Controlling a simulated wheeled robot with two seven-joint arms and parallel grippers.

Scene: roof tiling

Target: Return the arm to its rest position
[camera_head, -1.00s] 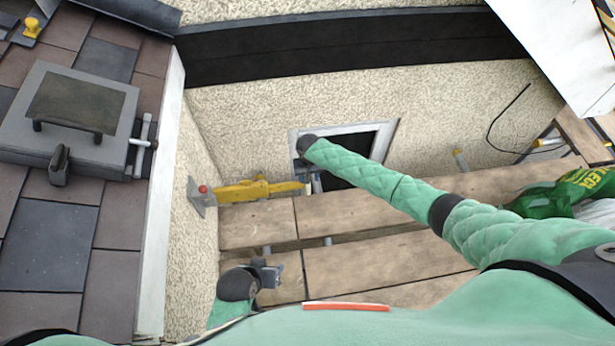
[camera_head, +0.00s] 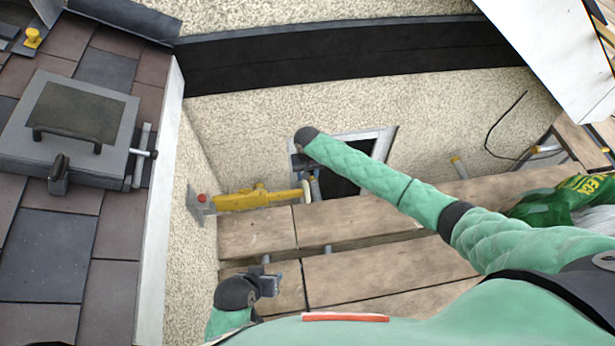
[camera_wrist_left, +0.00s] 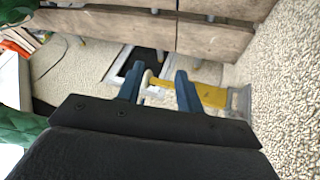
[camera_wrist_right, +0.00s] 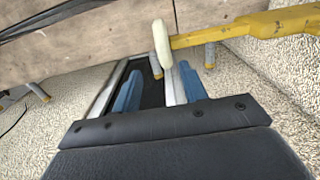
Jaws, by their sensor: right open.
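My right arm reaches in from the right in the head view. Its gripper (camera_head: 306,168) hangs in front of the window opening in the plastered wall, close to the tip of a yellow tool (camera_head: 240,199). In the right wrist view the gripper (camera_wrist_right: 160,85) has its two blue fingers apart, with nothing held between them. My left gripper (camera_head: 272,282) is low over the wooden planks. In the left wrist view its blue fingers (camera_wrist_left: 158,85) are apart and appear empty. The yellow tool shows beyond them.
Wooden planks (camera_head: 375,265) span the area below the window (camera_head: 345,180). A tiled roof (camera_head: 45,255) with a grey hatch (camera_head: 22,120) lies at the left, edged by a white board (camera_head: 160,215). A green bag (camera_head: 545,205) lies at the right. A dark beam (camera_head: 330,47) crosses above.

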